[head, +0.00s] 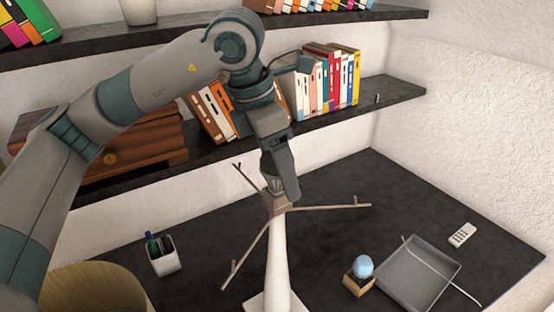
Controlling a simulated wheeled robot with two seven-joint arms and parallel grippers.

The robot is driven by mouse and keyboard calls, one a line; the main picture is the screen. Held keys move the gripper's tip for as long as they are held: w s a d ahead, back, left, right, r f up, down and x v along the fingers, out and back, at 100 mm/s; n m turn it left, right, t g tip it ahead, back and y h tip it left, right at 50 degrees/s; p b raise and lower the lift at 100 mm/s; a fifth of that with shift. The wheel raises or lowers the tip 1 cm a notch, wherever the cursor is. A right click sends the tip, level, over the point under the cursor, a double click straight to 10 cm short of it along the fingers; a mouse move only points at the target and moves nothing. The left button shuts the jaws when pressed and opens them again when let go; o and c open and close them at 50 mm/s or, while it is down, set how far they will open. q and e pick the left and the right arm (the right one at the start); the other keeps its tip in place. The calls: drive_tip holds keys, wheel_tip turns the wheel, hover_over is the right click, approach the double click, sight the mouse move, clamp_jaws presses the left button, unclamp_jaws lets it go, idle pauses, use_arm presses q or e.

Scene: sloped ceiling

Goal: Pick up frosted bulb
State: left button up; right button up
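A pale blue, rounded bulb (362,267), which looks like the frosted bulb, sits upright in a small wooden box (357,285) on the dark desk at the lower right. My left gripper (280,182) points down over the top of a white stand with thin branching arms (279,245), well to the left of the pale bulb. A small glassy, dark piece (270,174) shows beside its finger at the top of the stand. One finger hides the other, so I cannot tell whether it grips this piece. My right gripper is not in view.
A grey tray (398,287) with a white cable stands right of the wooden box, and a white remote (462,235) lies behind it. A pen cup (164,256) is at left. Shelves with books (325,82) hang above the desk (400,195). The back right of the desk is clear.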

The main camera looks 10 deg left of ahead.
use_arm(q)
drive_tip(key=shift+x, duration=0.95)
drive_tip(key=c, duration=1.1)
